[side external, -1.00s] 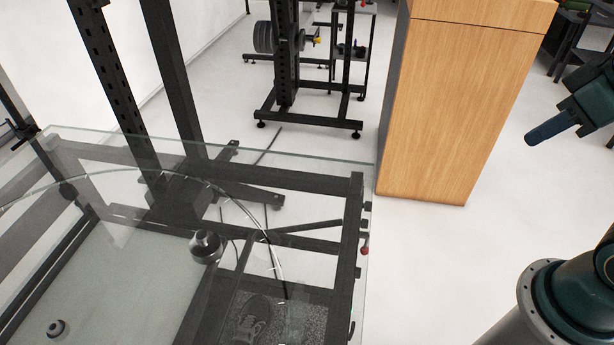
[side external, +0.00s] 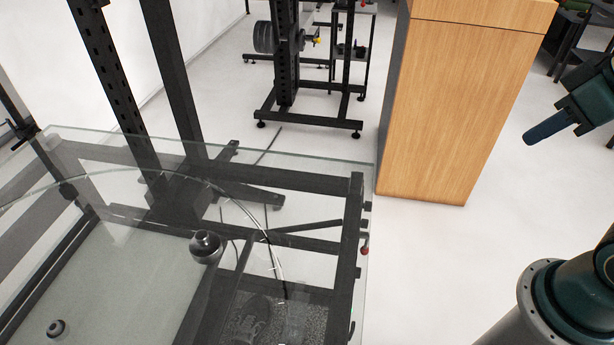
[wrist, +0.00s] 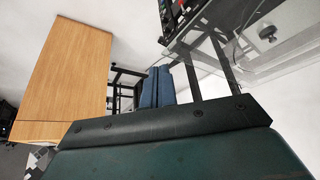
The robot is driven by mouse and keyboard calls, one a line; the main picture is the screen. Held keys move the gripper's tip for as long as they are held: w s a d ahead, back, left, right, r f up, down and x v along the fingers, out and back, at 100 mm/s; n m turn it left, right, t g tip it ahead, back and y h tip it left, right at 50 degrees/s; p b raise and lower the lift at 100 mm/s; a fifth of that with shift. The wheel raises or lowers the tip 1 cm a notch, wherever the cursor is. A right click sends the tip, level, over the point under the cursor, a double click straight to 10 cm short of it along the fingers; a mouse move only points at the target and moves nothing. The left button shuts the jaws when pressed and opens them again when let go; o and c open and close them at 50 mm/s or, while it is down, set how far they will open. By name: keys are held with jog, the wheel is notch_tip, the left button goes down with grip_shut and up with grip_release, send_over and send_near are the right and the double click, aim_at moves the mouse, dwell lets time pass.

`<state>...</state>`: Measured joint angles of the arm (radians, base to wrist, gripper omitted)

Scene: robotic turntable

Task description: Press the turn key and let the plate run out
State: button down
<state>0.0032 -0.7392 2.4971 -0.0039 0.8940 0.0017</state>
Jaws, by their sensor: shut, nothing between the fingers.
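My gripper (side external: 530,137) is at the right edge of the side external view, its blue fingers shut with nothing between them. It hangs in the air beyond the wooden block, well apart from the glass-topped table (side external: 310,160). In the wrist view the shut blue fingers (wrist: 158,88) show past the dark gripper body. A thin round outline crosses the clear glass, which may be the plate's edge. A dark ball-shaped knob (side external: 205,246) and a smaller one (side external: 57,328) show at the glass. I cannot make out the turn key in either view.
A tall wooden block (side external: 460,110) stands between the table and my gripper; it also shows in the wrist view (wrist: 65,75). A black frame stand (side external: 305,110) is behind. A dark panel with red parts (wrist: 180,14) shows at the wrist view's top. White floor is open around the block.

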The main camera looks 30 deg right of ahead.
jog(key=w+d+f+m+g+y, duration=0.1)
jog(key=w+f, duration=0.3)
jog(key=w, duration=0.4)
jog(key=w+f+m+y, duration=0.1)
jog(key=w+f, duration=0.2)
jog(key=w, duration=0.4)
jog(key=w+d+f+m+y, duration=0.1)
jog(key=w+d+f+m, duration=0.1)
jog(key=w+f, duration=0.45)
jog(key=w+d+f+m+y, duration=0.1)
jog(key=w+d+f, duration=0.15)
jog(key=f, duration=0.75)
notch_tip(320, 180, down, 18)
jog(key=d+m+t+y, duration=0.1)
jog(key=d+m+y, duration=0.1)
jog(key=m, duration=0.3)
jog(key=s+f+m+t, duration=0.1)
jog(key=s+f+m, duration=0.2)
jog(key=f, duration=0.5)
jog(key=s+a+f+m+t+h, duration=0.1)
jog(key=s+f+m, duration=0.2)
jog(key=f, duration=0.5)
jog(key=shift+s+m, duration=0.4)
jog(key=shift+m, duration=0.1)
jog(key=shift+a, duration=0.15)
jog(key=w+a, duration=0.6)
jog(key=shift+w+r, duration=0.1)
dwell(0.6)
